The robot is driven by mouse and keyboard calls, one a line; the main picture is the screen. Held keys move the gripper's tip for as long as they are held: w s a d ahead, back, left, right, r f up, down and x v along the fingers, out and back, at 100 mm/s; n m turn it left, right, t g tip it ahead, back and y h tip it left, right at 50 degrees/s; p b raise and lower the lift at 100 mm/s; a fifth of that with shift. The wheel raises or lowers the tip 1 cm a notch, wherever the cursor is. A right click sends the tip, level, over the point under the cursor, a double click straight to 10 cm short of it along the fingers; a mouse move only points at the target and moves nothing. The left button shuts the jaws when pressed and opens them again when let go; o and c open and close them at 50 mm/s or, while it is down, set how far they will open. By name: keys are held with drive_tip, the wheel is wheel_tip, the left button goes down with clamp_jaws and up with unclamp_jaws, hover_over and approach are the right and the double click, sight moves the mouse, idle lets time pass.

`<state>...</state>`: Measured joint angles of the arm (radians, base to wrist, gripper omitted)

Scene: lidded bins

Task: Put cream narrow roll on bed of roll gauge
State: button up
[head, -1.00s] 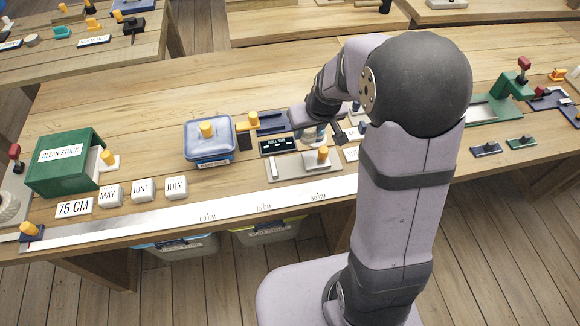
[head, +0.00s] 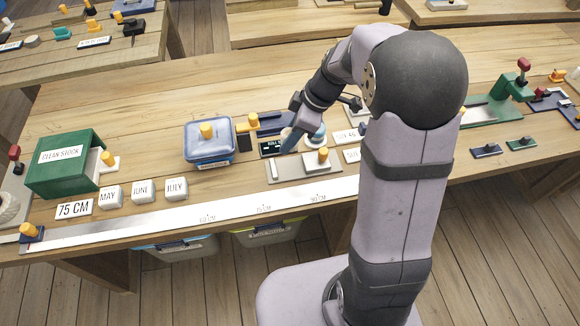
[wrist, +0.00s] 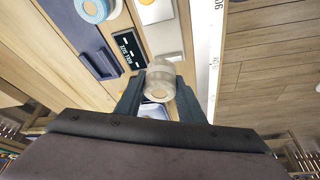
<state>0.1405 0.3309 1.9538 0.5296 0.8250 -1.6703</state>
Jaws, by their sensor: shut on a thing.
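The cream narrow roll (wrist: 160,78) is between the fingers of my gripper (wrist: 160,98) in the wrist view. My gripper is shut on it and holds it up, with the bench below. In the head view my gripper (head: 289,143) is above the back left side of the roll gauge, and I cannot make out the held roll there.
A black display sign (wrist: 128,48) stands beside the gauge. A blue and white roll (wrist: 92,8) lies behind. A blue lidded box (head: 208,143) stands to the left. A long steel rule (head: 150,223) runs along the front edge. Bare bench lies at the back left.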

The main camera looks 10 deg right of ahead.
drive_tip(key=shift+f+p, duration=0.4)
drive_tip(key=shift+f, duration=4.6)
drive_tip(key=shift+f, duration=0.2)
drive_tip(key=o, duration=0.9)
drive_tip(key=shift+c, duration=0.2)
drive_tip(key=shift+r, duration=0.25)
